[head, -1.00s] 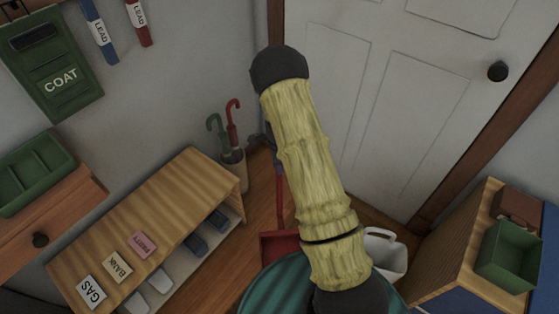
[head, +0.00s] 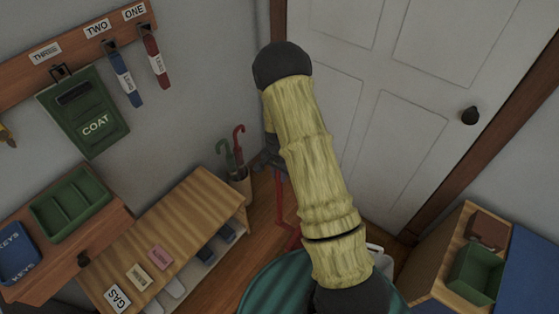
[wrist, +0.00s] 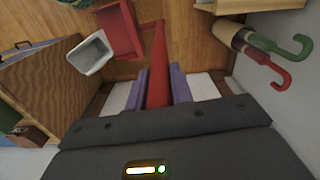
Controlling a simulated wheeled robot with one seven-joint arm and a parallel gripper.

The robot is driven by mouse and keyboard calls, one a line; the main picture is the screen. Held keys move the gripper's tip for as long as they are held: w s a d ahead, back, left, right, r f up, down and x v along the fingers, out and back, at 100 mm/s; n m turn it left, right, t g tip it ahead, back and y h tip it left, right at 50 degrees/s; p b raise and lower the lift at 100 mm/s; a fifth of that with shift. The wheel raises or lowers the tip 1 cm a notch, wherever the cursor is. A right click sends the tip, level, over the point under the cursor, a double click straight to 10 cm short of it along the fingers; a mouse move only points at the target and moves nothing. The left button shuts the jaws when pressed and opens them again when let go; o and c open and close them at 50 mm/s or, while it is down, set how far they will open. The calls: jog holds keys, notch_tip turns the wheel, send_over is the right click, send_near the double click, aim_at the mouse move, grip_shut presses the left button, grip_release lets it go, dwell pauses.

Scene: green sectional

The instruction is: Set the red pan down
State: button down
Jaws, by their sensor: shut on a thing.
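The red pan (wrist: 122,30) is a long-handled dustpan, at the top of the wrist view. Its red handle (wrist: 158,62) runs down between the two purple fingers of my gripper (wrist: 161,84), which is shut on it. In the head view the handle (head: 280,195) hangs below my gripper, which is mostly hidden behind my yellow-sleeved arm. Only a thin part of the pan (head: 292,238) shows there, low near the wooden floor. I cannot tell whether the pan touches the floor.
A stand with red and green umbrellas (head: 239,182) is left of the handle. A white bin (wrist: 91,52) is beside the pan. A shoe bench (head: 170,240) stands at left, a wooden cabinet (head: 437,258) at right, and a white door (head: 400,120) behind.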

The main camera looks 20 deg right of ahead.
jog(key=s+a+r+n+p, duration=0.1)
jog(key=s+r+n+p, duration=0.2)
jog(key=r+n+p, duration=0.6)
notch_tip(320, 180, up, 6)
jog(key=p, duration=0.6)
jog(key=shift+s+a+r+n, duration=0.2)
jog(key=shift+a+n, duration=0.15)
jog(key=shift+n, duration=0.05)
